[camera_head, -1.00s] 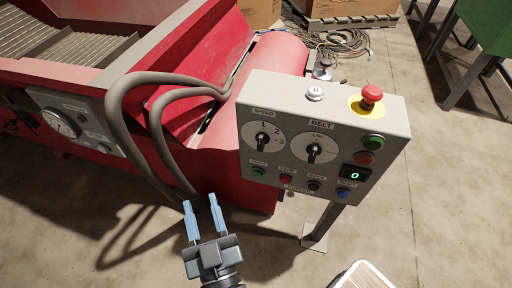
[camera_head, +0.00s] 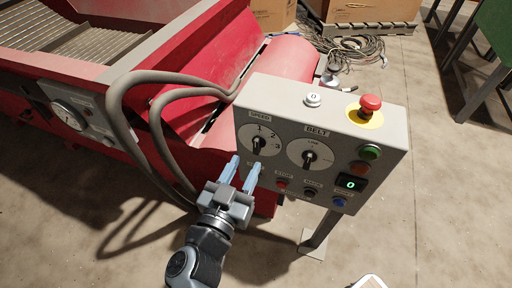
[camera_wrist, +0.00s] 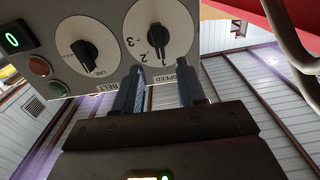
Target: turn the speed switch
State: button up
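The speed switch (camera_head: 258,146) is a black knob on a white round dial marked 1, 2, 3, at the upper left of the grey control panel (camera_head: 325,120). The knob stands about upright in the head view. In the wrist view the speed switch (camera_wrist: 156,36) appears upside down, just beyond the fingertips. My gripper (camera_head: 243,168) is open and empty, with two pale blue fingers pointing at the panel just below the speed dial. In the wrist view my gripper (camera_wrist: 162,82) shows a clear gap between its fingers. I see no contact with the knob.
The belt dial (camera_head: 310,157) sits right of the speed dial. A red emergency button (camera_head: 370,103) and a white button (camera_head: 313,99) top the panel. Small buttons line its lower edge. Grey hoses (camera_head: 150,110) and a red machine (camera_head: 180,50) stand left.

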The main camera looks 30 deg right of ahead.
aim_at(255, 145)
jog(key=x, duration=0.6)
grip_shut()
dwell(0.3)
